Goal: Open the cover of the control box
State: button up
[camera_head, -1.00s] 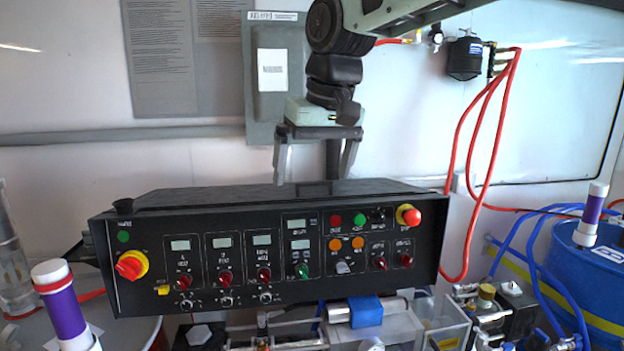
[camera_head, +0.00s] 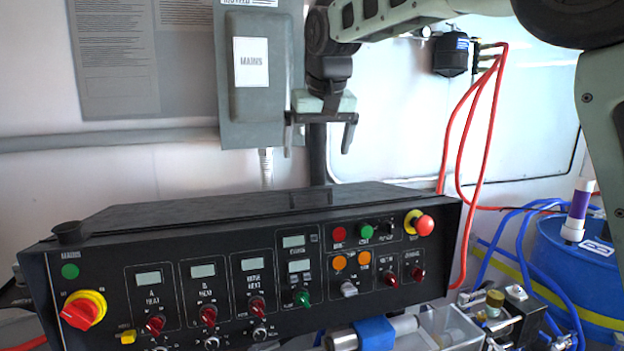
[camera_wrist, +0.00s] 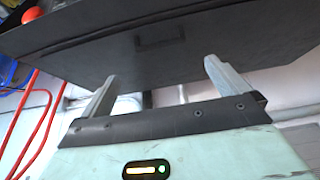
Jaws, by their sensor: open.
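The black control box (camera_head: 240,285) stands across the lower middle of the head view, its sloped front full of knobs, switches and small displays. Its dark flat top cover (camera_head: 250,205) looks closed. In the wrist view a dark panel (camera_wrist: 200,55) of the box fills the upper part and bears a small recessed handle (camera_wrist: 160,37). My gripper (camera_head: 318,143) is open and empty, above and behind the box's far edge in the head view. Its two fingers (camera_wrist: 158,75) point toward the panel in the wrist view, with the handle between and beyond them. I see no clear contact.
A grey mains box (camera_head: 250,70) hangs on the wall close behind my gripper, with a conduit below it. Red hoses (camera_head: 470,130) hang at the right. A blue drum (camera_head: 575,265) and blue hoses stand at the lower right. A red emergency button (camera_head: 424,225) sticks up from the box's right end.

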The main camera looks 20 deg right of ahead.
jog(key=p, duration=0.2)
send_over(312, 207)
notch_tip(312, 207, down, 9)
jog(key=shift+d+f, duration=0.1)
